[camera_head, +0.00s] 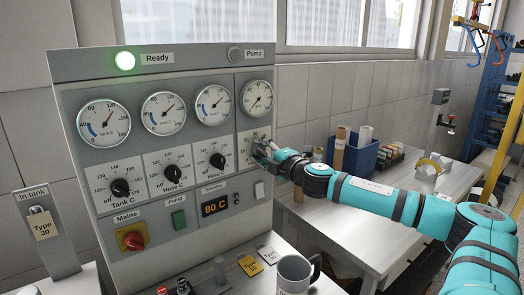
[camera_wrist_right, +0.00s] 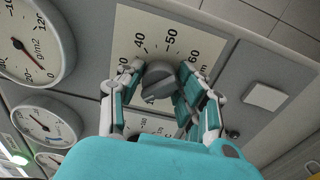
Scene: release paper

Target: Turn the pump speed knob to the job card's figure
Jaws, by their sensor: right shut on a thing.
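My right gripper (camera_head: 264,149) is at the rightmost dial of the grey control panel (camera_head: 190,62), under the fourth gauge. In the right wrist view, my right gripper (camera_wrist_right: 162,90) has its fingers on both sides of a grey knob (camera_wrist_right: 158,78) and is shut on it. The knob's plate (camera_wrist_right: 165,25) shows 40, 50 and 60 around it; I cannot tell the pointer's exact figure. A yellow card (camera_head: 250,265) and a white card (camera_head: 268,254) lie on the bench; their print is too small to read surely. My left gripper is not in view.
Three black knobs, Tank C (camera_head: 120,187), Hose C (camera_head: 172,172) and another (camera_head: 217,160), sit left of it. Below are a red Mains switch (camera_head: 134,241) and an 80 C display (camera_head: 215,207). A grey mug (camera_head: 294,272) and a blue bin (camera_head: 352,153) stand nearby.

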